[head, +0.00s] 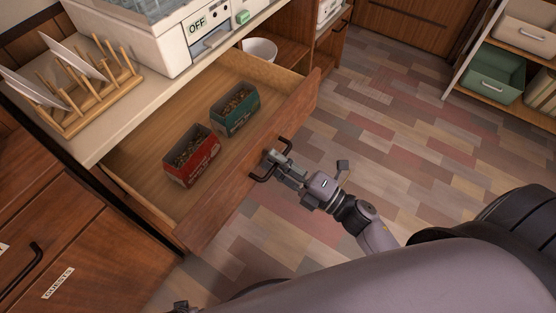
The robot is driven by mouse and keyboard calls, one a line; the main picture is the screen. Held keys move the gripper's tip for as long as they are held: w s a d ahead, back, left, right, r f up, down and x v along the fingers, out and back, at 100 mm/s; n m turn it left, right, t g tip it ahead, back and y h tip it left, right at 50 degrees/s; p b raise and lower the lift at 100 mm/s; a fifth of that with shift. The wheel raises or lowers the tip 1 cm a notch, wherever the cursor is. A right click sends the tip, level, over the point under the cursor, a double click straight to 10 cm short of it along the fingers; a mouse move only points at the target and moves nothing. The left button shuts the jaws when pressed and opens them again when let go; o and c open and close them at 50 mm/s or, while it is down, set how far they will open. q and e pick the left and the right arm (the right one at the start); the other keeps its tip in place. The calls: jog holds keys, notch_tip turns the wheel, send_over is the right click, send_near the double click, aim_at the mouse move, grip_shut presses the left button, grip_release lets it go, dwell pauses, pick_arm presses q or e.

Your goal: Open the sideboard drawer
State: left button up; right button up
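The sideboard drawer (145,160) is pulled far out, and its inside shows from above. Its wooden front (225,205) has a black bar handle (259,179). My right gripper (271,159) is at the middle of this handle and appears shut on it; the fingers hide part of the bar. Inside the drawer, a red box (191,157) and a green box (235,109) stand apart, each with small brown contents. A small part of my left gripper (181,306) shows at the bottom edge, too little to tell its state.
On the counter above stand a wooden dish rack (98,108) with white plates and a dish dryer (150,45) marked OFF. A white bowl (262,49) sits in the compartment behind the drawer. An open shelf with bins (493,73) stands at right. The floor (400,130) between is clear.

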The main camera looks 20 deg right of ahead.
jog(key=shift+s+d, duration=0.1)
jog(key=v, duration=1.1)
jog(key=shift+s+d, duration=0.2)
jog(key=shift+s, duration=0.05)
jog(key=shift+f, duration=0.15)
